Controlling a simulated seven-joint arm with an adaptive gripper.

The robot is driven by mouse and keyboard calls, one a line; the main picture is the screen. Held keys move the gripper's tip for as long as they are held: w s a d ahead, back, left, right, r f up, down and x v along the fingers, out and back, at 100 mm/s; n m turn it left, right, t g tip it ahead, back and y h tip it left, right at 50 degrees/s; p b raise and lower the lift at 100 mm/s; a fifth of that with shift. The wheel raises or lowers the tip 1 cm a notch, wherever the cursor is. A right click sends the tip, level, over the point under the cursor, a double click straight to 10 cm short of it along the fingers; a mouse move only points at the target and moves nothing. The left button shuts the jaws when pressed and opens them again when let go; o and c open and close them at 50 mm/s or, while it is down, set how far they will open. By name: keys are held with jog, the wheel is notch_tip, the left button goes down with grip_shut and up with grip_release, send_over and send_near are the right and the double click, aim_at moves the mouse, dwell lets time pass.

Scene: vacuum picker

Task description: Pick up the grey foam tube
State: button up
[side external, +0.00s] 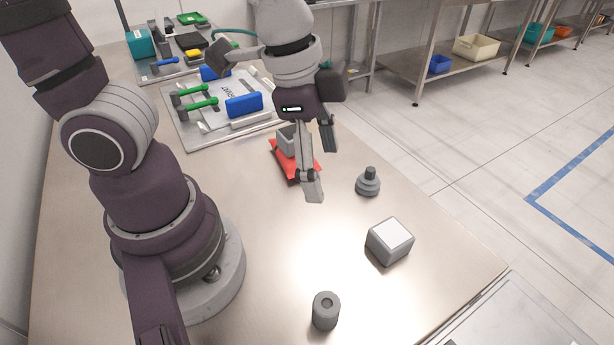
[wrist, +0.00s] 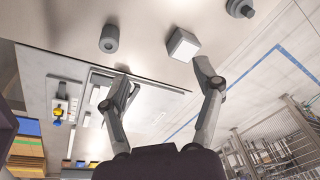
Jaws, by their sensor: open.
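The grey foam tube (side external: 325,311) stands upright near the front edge of the table, with a dark hole in its top. It also shows in the wrist view (wrist: 109,39) at the upper left, beyond my fingertips. My gripper (side external: 320,165) is open and empty, high over the table near the red tray, well behind the tube. In the wrist view, my gripper (wrist: 160,75) has its fingers spread wide, with nothing between them.
A grey box with a white top (side external: 390,241) and a stepped grey knob-like piece (side external: 368,182) stand right of the tube. A red tray (side external: 312,160) with a grey bin (side external: 287,141) sits behind my gripper. Green-handled tools and a blue block (side external: 244,105) lie farther back. Table around the tube is clear.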

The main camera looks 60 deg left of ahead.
aim_at(328, 304)
jog(key=s+d+f+m, duration=0.1)
jog(key=d+m, duration=0.1)
jog(key=s+d+f+m+g, duration=0.1)
jog(key=d+f+m, duration=0.1)
jog(key=m, duration=0.1)
jog(key=s+d+f+m+g+y, duration=0.1)
jog(key=d+f+m, duration=0.1)
jog(key=shift+s+d+m, duration=0.3)
jog(key=f, duration=0.7)
jog(key=d+f, duration=0.1)
jog(key=f, duration=0.2)
jog(key=shift+d+f, duration=0.1)
jog(key=shift+f, duration=0.1)
jog(key=c, duration=1)
jog(key=shift+c, duration=0.2)
